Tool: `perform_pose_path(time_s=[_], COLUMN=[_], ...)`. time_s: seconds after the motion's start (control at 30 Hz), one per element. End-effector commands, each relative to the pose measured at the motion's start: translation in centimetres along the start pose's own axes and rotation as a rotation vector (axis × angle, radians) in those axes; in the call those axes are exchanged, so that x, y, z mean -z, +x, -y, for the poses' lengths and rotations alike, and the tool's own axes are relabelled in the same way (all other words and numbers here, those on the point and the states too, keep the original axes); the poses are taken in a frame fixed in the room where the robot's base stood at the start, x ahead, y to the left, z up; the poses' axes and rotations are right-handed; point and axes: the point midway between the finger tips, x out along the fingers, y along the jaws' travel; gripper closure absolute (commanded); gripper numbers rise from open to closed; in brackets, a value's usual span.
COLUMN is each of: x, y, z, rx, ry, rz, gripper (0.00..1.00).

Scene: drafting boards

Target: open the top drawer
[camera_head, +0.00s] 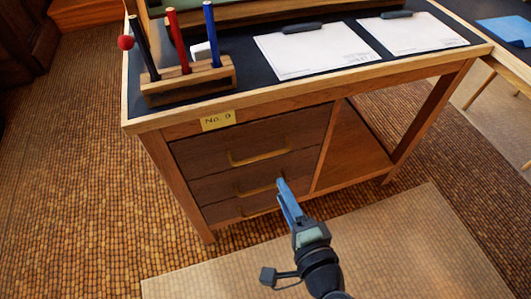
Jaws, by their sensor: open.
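The wooden desk's drawer stack has a top drawer (205,152) with a pale bar handle (260,158). The top drawer looks shut, its front about flush with the frame. A middle drawer (213,188) and a bottom drawer (221,210) sit below it, each with a similar handle. My gripper (282,185), with blue fingers, is open and empty. In the picture its fingertips are below and right of the top handle, near the right end of the middle handle (250,190). I cannot tell its distance from the drawer fronts. It partly covers the bottom handle.
The desk top (250,85) bears a wooden pen rack (190,82) and two clipboards with paper (315,50). A yellow "No. 9" label (218,120) is above the drawers. An open bay (350,150) lies right of them. A pale mat (390,240) covers the floor in front.

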Motion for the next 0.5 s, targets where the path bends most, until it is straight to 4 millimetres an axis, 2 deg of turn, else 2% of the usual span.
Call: perform_pose_path(time_s=[0.17,0.5], x=[-0.1,-0.1], y=[2.6,9.6], z=[0.0,0.0], rx=[0.005,0.004], ry=[-0.003,-0.006], rz=[0.003,0.003], gripper=[0.56,0.56])
